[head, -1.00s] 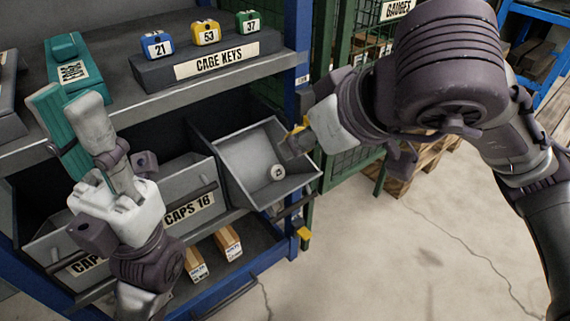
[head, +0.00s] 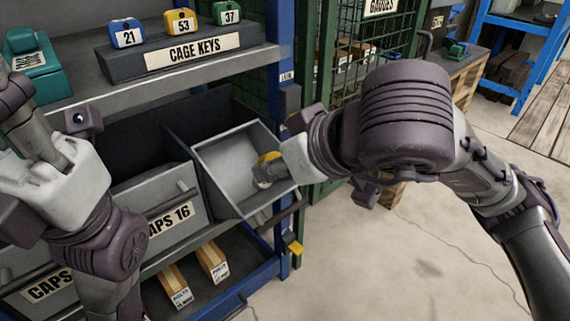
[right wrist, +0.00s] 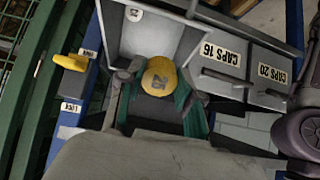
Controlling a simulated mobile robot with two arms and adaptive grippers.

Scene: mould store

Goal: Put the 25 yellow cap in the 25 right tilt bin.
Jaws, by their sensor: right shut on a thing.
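The yellow cap (head: 268,157) is held in my right gripper (head: 266,174), at the mouth of the rightmost tilt bin. In the right wrist view the round cap (right wrist: 159,76) sits between the green finger pads (right wrist: 158,103), with a dark, partly legible number on its face. The right tilt bin (head: 222,166) is tipped open, and the cap is in front of its grey interior. A small white disc (right wrist: 134,14) shows inside the bin in the right wrist view. My left gripper (head: 35,140) is at the left edge; its fingertips are cut off.
A bin marked CAPS 16 (head: 165,222) is left of the open bin. The shelf above carries key blocks 21, 53 and 37 (head: 226,13) and a teal case (head: 32,62). Small cartons (head: 212,260) lie below. A blue post (head: 287,120) and green cage stand right.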

